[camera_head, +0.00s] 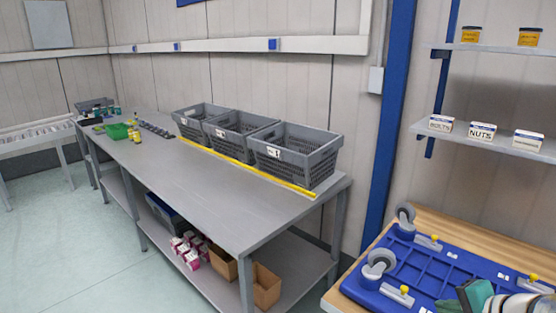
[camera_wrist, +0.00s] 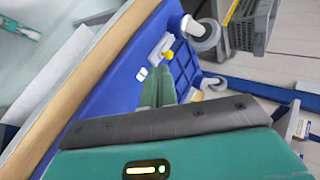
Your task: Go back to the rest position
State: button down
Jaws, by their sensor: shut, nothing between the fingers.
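My gripper (camera_wrist: 158,76) shows in the wrist view as two green fingers pressed together, with nothing between them. It is over a blue platform with casters (camera_wrist: 120,97), apparently upside down. In the head view, a teal and white part of my arm shows at the bottom right corner, over the same blue platform (camera_head: 445,262). The fingertips cannot be made out there.
The blue platform lies on a wooden-topped table (camera_head: 483,232). Shelves (camera_head: 480,143) with small labelled boxes hang above. Left of a blue post (camera_head: 388,130), a long grey table (camera_head: 215,195) bears several grey crates (camera_head: 296,171). Open floor (camera_head: 60,260) lies at left.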

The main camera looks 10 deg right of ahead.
jog(key=s+a+r+n+g+h, duration=0.1)
jog(key=a+r+n, duration=0.1)
jog(key=a+n, duration=0.3)
jog(key=s+a+r+n+g, duration=0.1)
jog(key=a+n, duration=0.4)
jog(key=a, duration=0.8)
jog(key=s+a+r+n+g+h, duration=0.1)
jog(key=s+a+r+n, duration=0.2)
jog(key=a, duration=0.6)
jog(key=shift+s+r+n+g+h, duration=0.2)
jog(key=shift+r+n+g+h, duration=0.15)
jog(key=shift+n, duration=0.55)
